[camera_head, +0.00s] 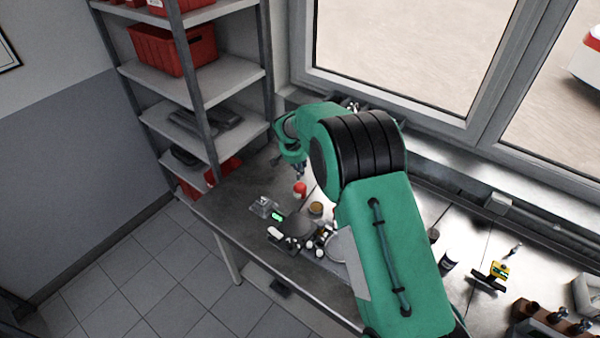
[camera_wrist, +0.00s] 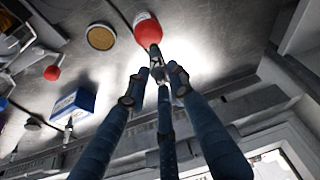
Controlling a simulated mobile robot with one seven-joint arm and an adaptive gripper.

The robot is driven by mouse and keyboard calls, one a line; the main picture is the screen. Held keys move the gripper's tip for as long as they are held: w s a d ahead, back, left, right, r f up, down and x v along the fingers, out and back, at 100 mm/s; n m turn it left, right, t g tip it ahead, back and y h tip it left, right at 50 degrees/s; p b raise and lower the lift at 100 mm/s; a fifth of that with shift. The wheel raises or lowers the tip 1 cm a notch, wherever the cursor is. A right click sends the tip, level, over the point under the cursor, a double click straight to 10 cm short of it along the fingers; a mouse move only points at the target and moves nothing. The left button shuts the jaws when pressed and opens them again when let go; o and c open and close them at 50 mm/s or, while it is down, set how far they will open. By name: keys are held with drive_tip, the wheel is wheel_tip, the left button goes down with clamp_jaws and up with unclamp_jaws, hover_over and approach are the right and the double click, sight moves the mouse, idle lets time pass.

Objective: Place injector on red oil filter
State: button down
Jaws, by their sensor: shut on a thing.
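The red oil filter (camera_head: 300,188) stands on the metal workbench near its left end; it also shows at the top of the wrist view (camera_wrist: 147,30). My gripper (camera_wrist: 160,72) is shut on a small grey metal piece, the injector (camera_wrist: 156,53), with its fingers closed around it. In the wrist view, the injector's tip lies at the near edge of the filter; I cannot tell if they touch. In the head view, my gripper (camera_head: 299,173) hangs just above the filter, and the injector is too small to make out.
A tan-topped round can (camera_head: 316,209) stands close to the filter and shows in the wrist view (camera_wrist: 100,37). A blue and white box (camera_wrist: 73,103) and a red ball-ended part (camera_wrist: 52,73) lie farther left there. A shelf rack (camera_head: 190,80) stands left of the bench, windows behind.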

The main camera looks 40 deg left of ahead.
idle(0.3)
drive_tip(key=shift+f+p, duration=0.4)
drive_tip(key=shift+f, duration=1.35)
drive_tip(key=shift+f, duration=0.15)
drive_tip(key=c, duration=1.5)
unclamp_jaws()
drive_tip(key=shift+r, duration=0.2)
drive_tip(key=shift+b+v, duration=0.95)
drive_tip(key=shift+v, duration=5.05)
